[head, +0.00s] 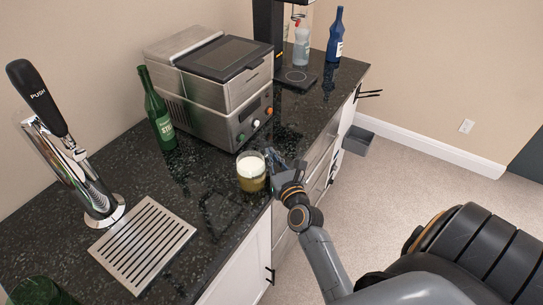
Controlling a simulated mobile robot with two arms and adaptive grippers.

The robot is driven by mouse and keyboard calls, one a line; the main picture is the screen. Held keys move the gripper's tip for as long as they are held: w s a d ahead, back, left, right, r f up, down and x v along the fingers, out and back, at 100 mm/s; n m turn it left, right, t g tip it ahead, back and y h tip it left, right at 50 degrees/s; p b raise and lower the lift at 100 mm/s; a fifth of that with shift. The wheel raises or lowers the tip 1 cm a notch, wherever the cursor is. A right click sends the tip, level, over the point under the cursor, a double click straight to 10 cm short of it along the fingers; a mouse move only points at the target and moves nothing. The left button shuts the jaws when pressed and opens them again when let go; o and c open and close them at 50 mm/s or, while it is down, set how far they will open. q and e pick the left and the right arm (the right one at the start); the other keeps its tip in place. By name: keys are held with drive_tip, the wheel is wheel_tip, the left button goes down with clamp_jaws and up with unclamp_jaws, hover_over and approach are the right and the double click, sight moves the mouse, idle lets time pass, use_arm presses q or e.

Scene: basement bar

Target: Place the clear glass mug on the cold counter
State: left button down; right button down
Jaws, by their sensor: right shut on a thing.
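The clear glass mug (251,178) shows in the head view, upright, with amber liquid and a white top inside. It is over the front part of the dark speckled counter (215,205); I cannot tell whether its base touches the surface. My right gripper (270,168) comes in from the lower right and is shut on the mug at its right side. The fingers partly hide that side and any handle. My left gripper is not in view.
A steel appliance (203,94) and a green bottle (157,110) stand behind the mug. A beer tap (75,160) and slatted drip tray (142,246) are left. A blue bottle (335,38) stands at the far end. Bare counter lies between mug and drip tray.

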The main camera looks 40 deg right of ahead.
drive_tip(key=c, duration=2)
unclamp_jaws()
drive_tip(key=shift+f, duration=0.15)
drive_tip(key=o, duration=0.5)
drive_tip(key=shift+s+r, duration=0.1)
drive_tip(key=shift+r, duration=0.1)
drive_tip(key=b+v, duration=0.2)
drive_tip(key=v, duration=1)
drive_tip(key=shift+b, duration=0.35)
drive_tip(key=shift+f, duration=0.1)
